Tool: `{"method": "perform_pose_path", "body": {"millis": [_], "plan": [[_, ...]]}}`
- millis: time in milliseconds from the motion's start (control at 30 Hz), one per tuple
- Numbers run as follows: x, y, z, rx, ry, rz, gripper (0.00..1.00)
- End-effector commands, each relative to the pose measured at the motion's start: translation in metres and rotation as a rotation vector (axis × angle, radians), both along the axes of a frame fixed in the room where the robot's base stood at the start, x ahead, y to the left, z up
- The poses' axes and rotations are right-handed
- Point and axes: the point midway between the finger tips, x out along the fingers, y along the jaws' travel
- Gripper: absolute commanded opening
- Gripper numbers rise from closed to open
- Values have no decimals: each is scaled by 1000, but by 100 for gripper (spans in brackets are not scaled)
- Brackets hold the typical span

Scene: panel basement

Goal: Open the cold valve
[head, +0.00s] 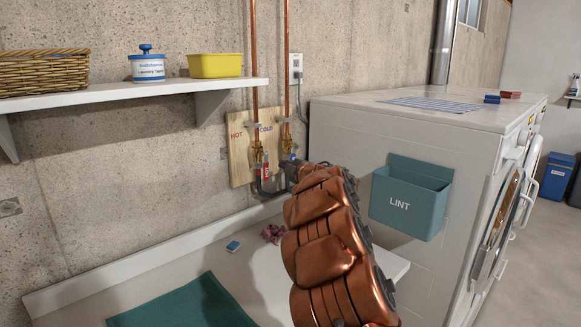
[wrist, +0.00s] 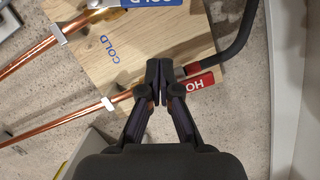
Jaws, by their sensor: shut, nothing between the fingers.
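A wooden board (head: 241,160) on the concrete wall carries the words HOT and COLD and two brass valves. The cold valve (head: 286,138) is on the right copper pipe; my gripper (head: 291,176) partly covers the area just below it. In the wrist view a blue piece marked COLD (wrist: 150,3) is cut off by the top edge. A red piece marked HOT (wrist: 194,85) lies right of my fingertips (wrist: 158,70). My fingers are shut and empty, between the two pieces and nearer the red one. I cannot tell whether they touch anything; the valve bodies are largely hidden.
A white washer (head: 400,130) with a teal LINT bin (head: 411,197) stands close on the right. A white shelf (head: 130,93) is at upper left. Below, a white counter (head: 190,260) holds a teal cloth (head: 185,305), a small blue item (head: 233,246) and a crumpled pink item (head: 272,233).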

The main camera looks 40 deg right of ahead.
Motion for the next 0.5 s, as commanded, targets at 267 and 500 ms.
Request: {"method": "perform_pose_path", "body": {"millis": [267,500], "plan": [[28,-9,-2,0,-1,2,0],[25,-33,-13,3,1,-1,0]]}}
